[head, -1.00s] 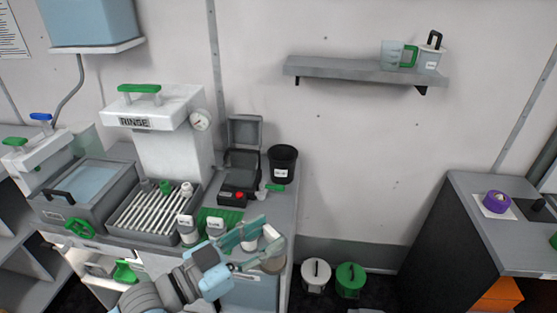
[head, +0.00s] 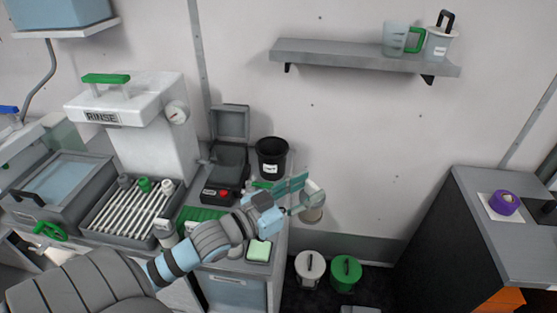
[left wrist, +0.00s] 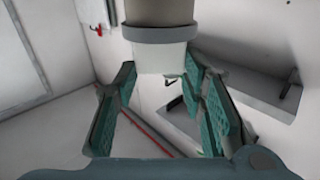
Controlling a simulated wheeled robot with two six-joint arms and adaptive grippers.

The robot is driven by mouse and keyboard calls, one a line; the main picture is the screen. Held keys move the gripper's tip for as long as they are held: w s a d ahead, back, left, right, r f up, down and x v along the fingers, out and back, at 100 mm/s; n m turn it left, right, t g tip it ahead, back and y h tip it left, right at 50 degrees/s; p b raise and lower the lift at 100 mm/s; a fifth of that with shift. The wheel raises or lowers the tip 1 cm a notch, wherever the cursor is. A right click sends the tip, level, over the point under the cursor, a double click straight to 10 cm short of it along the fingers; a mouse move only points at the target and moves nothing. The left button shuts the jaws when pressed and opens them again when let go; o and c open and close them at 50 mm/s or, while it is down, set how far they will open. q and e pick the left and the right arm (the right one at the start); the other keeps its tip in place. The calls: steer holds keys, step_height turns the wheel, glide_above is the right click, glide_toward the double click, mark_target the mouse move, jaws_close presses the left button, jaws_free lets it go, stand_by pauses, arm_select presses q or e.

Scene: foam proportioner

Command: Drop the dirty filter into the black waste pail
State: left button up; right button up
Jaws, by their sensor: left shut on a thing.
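My left gripper (head: 298,193) is shut on the dirty filter (head: 313,212), a short cylinder with a pale upper part and a tan-grey lower part. The filter is held in the air past the counter's right edge. In the left wrist view, the filter (left wrist: 160,45) shows at the top between the green finger pads (left wrist: 160,110), partly cut off by the frame. The black waste pail (head: 272,160) has a white label and an open top. It stands at the counter's back right corner, left of and behind the gripper in the picture. My right gripper is out of view.
An open grey case (head: 226,165) with a red button stands left of the pail. A green sponge (head: 259,250) lies at the counter's front. White (head: 310,268) and green (head: 346,273) lidded pails stand on the floor. A wall shelf (head: 365,58) holds a jug and canister.

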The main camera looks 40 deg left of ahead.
arm_select(q)
steer(key=w+a+f+n+y, duration=0.1)
steer(key=w+a+n+y, duration=0.5)
steer(key=w+a, duration=0.85)
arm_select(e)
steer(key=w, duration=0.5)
arm_select(q)
steer(key=w+a+r+n+g+y, duration=0.1)
steer(key=w+a+r+y, duration=0.1)
steer(key=a+y, duration=0.15)
steer(key=w+a+r+n+y+b, duration=0.1)
steer(key=a+r+y, duration=0.1)
steer(key=a, duration=0.3)
steer(key=w+a+r+n+g+y, duration=0.1)
steer(key=w+a+y, duration=0.1)
steer(key=a+y, duration=0.15)
steer(key=shift+h, duration=0.4)
steer(key=f+b, duration=0.2)
steer(key=a+f+b, duration=0.1)
steer(key=f+b, duration=0.2)
steer(key=shift+w+a+f, duration=0.1)
steer(key=shift+f, duration=0.2)
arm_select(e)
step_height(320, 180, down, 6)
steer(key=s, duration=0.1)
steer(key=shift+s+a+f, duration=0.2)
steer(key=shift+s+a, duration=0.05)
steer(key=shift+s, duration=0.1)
